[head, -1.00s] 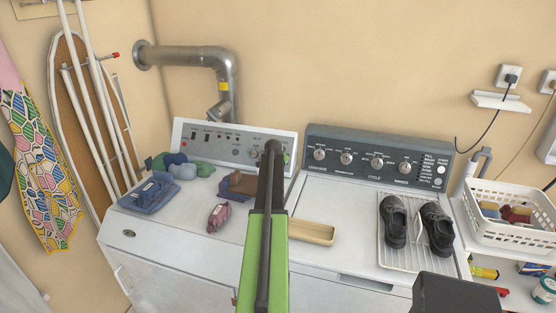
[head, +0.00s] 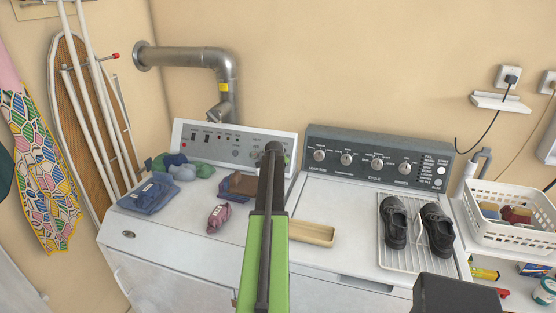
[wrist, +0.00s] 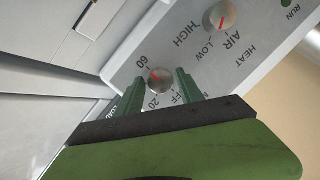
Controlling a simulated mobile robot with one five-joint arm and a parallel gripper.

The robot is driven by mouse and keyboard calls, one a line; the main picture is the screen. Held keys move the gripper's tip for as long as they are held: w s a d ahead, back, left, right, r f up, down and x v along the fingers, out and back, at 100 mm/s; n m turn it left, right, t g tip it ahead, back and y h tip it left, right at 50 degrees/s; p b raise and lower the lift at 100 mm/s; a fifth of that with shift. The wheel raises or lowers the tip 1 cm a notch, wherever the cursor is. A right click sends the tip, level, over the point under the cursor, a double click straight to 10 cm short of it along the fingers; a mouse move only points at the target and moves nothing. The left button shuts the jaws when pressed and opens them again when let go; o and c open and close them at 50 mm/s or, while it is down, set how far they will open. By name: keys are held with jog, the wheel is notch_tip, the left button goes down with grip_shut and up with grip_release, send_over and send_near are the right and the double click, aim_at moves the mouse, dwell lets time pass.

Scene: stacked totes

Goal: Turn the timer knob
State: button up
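The timer knob (wrist: 160,80) is a round silver dial with a red pointer mark, on a light grey panel with the numbers 60 and 20 and part of the word OFF around it. My gripper (wrist: 160,82) shows in the wrist view with its two green fingers apart, one on each side of the knob. A small gap seems to show on both sides; contact is not clear. In the head view my arm reaches to the control panel (head: 205,138) of the left machine and hides the knob and my fingers.
A second knob (wrist: 220,16), marked HIGH and LOW, sits close by on the same panel. Folded clothes (head: 150,194) and a tan tray (head: 312,233) lie on the machine tops. The right machine has a dark panel (head: 330,137) with several knobs and black shoes (head: 437,230) on a rack.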

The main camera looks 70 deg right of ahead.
jog(key=p+v, duration=1.1)
jog(key=v, duration=0.6)
jog(key=shift+a, duration=0.2)
jog(key=shift+r, duration=0.1)
